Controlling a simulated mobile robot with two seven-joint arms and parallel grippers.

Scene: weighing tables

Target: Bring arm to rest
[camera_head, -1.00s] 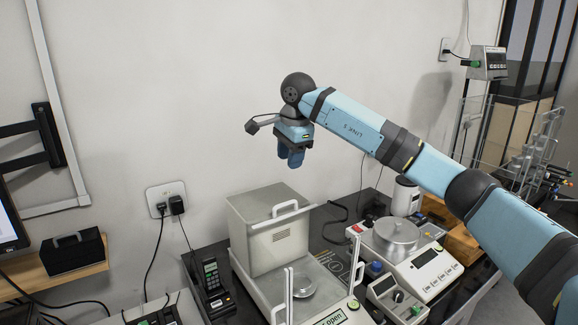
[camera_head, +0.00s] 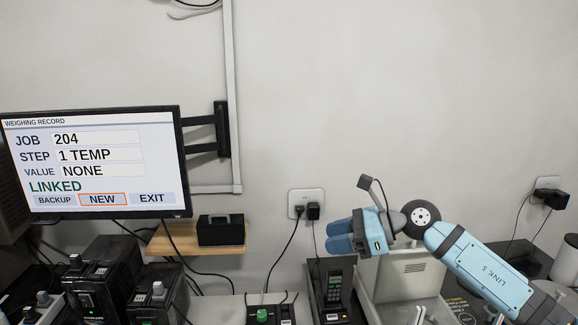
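My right arm comes in from the lower right, and its gripper (camera_head: 338,236) is in front of the wall, just right of the image middle. Its two blue fingers point left and lie close together, with nothing seen between them. The gripper is above the handset (camera_head: 336,284) and overlaps the left side of the light grey balance housing (camera_head: 408,275). My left gripper is not in view.
A wall monitor (camera_head: 92,160) reads JOB 204, STEP 1 TEMP, VALUE NONE, LINKED. A black box (camera_head: 220,229) sits on a wooden shelf (camera_head: 175,243). Black devices (camera_head: 108,275) stand at lower left. A wall socket (camera_head: 298,203) has plugs and cables.

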